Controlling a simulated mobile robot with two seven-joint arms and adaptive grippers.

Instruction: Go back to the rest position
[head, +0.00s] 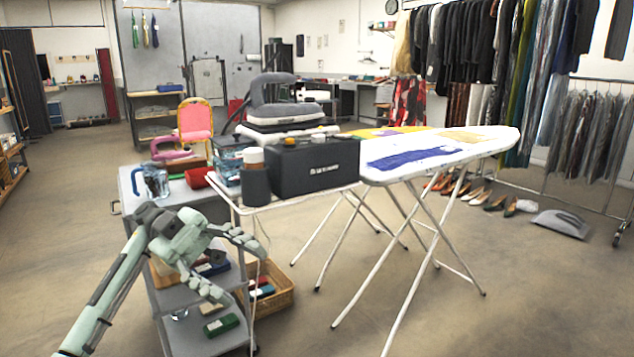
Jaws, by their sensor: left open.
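My left gripper (246,268) comes in from the lower left on a pale green arm. Its two fingers are spread apart, with nothing between them. It shows in front of the grey shelf cart (185,302), and I cannot tell whether it touches the cart. My right gripper is not in view.
A white ironing board (480,150) stands right of centre, with a blue cloth (412,158) on it. A black box (312,166) and a dark cup (255,186) stand beside it. A wicker basket (283,296) sits on the floor. The floor at front right is clear.

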